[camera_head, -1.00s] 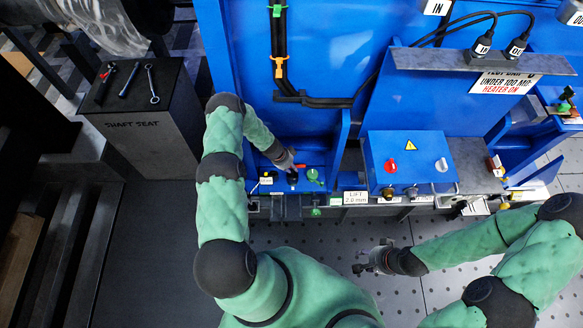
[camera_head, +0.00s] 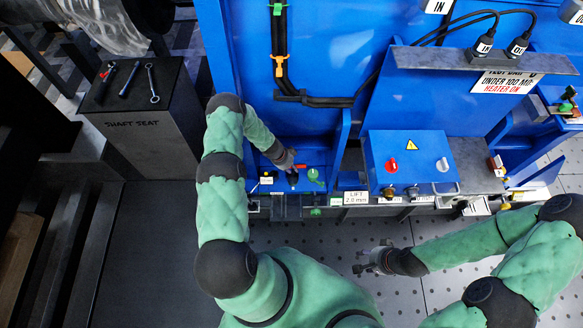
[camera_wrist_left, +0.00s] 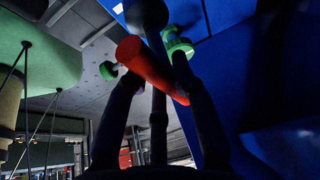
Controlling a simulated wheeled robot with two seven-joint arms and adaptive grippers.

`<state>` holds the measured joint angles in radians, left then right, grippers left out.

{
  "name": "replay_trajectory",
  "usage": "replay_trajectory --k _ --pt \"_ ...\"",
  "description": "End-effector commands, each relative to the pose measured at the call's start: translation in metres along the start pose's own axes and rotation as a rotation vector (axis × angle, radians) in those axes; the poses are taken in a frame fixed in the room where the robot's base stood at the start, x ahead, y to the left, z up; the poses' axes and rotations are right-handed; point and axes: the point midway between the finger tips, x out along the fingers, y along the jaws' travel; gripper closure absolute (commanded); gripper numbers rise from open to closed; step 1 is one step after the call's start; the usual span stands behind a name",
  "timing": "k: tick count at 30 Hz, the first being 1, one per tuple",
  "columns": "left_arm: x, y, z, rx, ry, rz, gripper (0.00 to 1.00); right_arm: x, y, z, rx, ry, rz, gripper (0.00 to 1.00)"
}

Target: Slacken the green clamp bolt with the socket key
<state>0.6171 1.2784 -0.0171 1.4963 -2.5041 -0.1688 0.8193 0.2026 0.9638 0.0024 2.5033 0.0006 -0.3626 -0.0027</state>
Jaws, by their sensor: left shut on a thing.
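My left gripper (camera_head: 291,168) is low at the blue bay in the head view. In the left wrist view its two fingers (camera_wrist_left: 155,75) close around a red bar with a dark shaft, which looks like the socket key (camera_wrist_left: 145,60). A green round part (camera_wrist_left: 176,44) shows by the right fingertip, and a smaller green knob (camera_wrist_left: 108,70) shows by the left one. In the head view a green part (camera_head: 314,176) stands just right of the gripper. I cannot tell which green part is the clamp bolt, or whether the key is seated. My right gripper (camera_head: 360,269) is over the perforated floor, its jaws unclear.
A blue control box (camera_head: 408,160) with knobs stands right of the bay, with a LIFT 2.0 mm label (camera_head: 356,198) beside it. The blue upright wall (camera_head: 339,150) borders the bay. Several tools lie on the SHAFT SEAT stand (camera_head: 165,110) at left.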

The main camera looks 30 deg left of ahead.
Motion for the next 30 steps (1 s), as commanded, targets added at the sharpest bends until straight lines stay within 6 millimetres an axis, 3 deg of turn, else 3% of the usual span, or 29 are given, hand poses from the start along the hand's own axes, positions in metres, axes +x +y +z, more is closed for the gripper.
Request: replay_trajectory --k 30 --pt "0.016 0.001 0.006 0.000 0.000 -0.001 1.00 0.014 0.005 -0.001 0.000 0.000 0.000 0.60"
